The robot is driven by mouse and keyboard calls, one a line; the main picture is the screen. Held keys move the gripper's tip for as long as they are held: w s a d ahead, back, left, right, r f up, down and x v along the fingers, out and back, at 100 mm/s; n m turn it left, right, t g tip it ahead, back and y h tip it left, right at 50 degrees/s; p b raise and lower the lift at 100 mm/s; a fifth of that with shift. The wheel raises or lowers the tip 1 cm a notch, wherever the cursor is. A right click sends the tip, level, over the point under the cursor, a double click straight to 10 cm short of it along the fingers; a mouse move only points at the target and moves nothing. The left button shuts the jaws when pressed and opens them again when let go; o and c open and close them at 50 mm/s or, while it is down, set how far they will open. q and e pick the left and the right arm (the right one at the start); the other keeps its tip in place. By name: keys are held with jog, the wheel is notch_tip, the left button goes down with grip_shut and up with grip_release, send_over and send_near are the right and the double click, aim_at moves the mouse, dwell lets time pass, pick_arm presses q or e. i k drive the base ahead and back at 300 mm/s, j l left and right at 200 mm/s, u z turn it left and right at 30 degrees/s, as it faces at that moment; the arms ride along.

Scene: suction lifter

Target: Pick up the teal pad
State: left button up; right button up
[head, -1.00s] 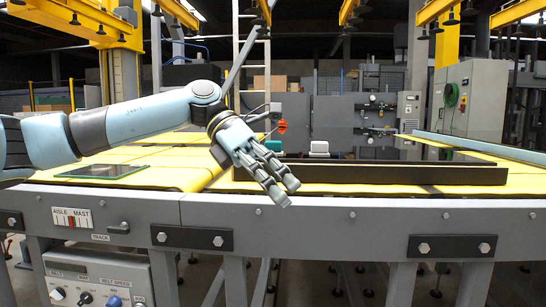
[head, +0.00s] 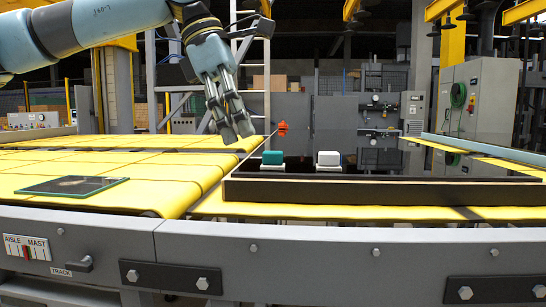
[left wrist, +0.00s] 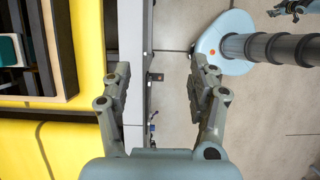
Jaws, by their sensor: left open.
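The teal pad (head: 273,157) sits on a white base inside a long dark tray (head: 380,190), near the tray's left end. A white pad (head: 328,158) stands to its right in the same tray. My left gripper (head: 232,128) is open and empty, pointing down, in the air to the left of and above the teal pad in the head view. In the left wrist view, my left gripper (left wrist: 160,80) has its fingers apart over the conveyor's edge and floor, with the teal pad (left wrist: 9,50) at the far left edge, partly cut off.
The yellow conveyor belt (head: 120,165) runs along the left and under the tray. A flat glass plate (head: 75,186) lies on it at left. A grey front rail (head: 310,245) borders the belt. Grey cabinets stand behind.

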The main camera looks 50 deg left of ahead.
aim_at(272, 160)
jog(key=i+j, duration=0.45)
jog(key=j, duration=0.25)
jog(key=i+j, duration=0.25)
jog(key=j, duration=0.1)
